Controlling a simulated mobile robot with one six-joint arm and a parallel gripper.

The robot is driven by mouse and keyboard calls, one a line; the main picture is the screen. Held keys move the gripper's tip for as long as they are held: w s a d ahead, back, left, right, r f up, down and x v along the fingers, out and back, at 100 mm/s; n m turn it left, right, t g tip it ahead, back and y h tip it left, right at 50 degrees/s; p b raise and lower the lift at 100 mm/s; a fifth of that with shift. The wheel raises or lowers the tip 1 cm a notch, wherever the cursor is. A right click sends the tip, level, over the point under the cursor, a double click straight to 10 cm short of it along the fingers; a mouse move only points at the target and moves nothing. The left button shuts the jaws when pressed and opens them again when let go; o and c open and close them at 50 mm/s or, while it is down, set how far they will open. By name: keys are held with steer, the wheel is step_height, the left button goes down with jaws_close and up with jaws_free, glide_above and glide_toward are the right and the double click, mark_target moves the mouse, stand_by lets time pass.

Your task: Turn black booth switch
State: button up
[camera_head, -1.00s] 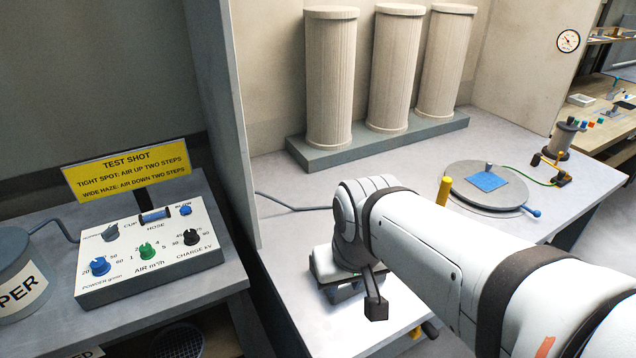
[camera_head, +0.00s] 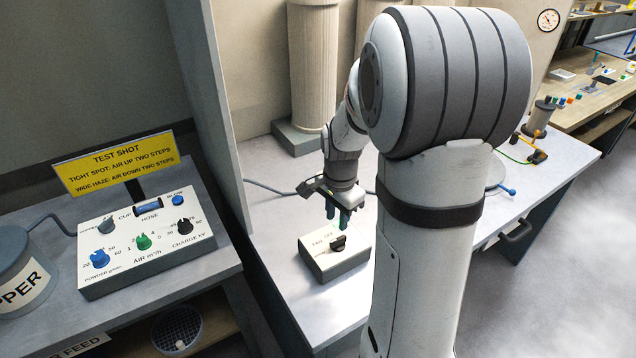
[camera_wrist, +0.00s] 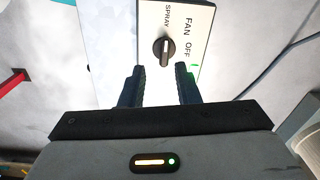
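The black booth switch (camera_head: 338,243) is a round black knob on a white-topped control box (camera_head: 322,262). In the wrist view the switch (camera_wrist: 164,51) shows a pale pointer mark, and the box (camera_wrist: 206,22) reads FAN, OFF and SPRAY, with a small green light beside the knob. My gripper (camera_head: 338,212) points down just above the box. In the wrist view my gripper (camera_wrist: 160,70) is open, its two dark fingers apart and empty. The knob appears just beyond the fingertips, roughly between their lines; I see no contact.
A second control panel (camera_head: 150,240) with several coloured knobs stands at left under a yellow sign (camera_head: 116,163). A partition (camera_head: 208,110) separates it from the grey booth table (camera_head: 275,222). Ribbed columns (camera_head: 314,70) stand behind. My arm hides much of the table's right side.

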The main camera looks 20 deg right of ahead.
mark_target(338, 239)
steer(key=shift+w+d+f+m, duration=0.7)
steer(key=shift+f+m, duration=0.25)
steer(key=shift+m, duration=0.05)
step_height(338, 239, down, 8)
steer(key=b, duration=0.5)
steer(key=shift+b, duration=0.35)
steer(key=shift+r, duration=0.15)
steer(key=c, duration=0.6)
steer(key=m, duration=0.9)
steer(key=shift+m, duration=0.4)
steer(key=m, duration=0.7)
steer(key=shift+o, duration=1.4)
steer(key=shift+m, duration=0.5)
steer(key=o, duration=0.6)
steer(key=shift+c, duration=0.2)
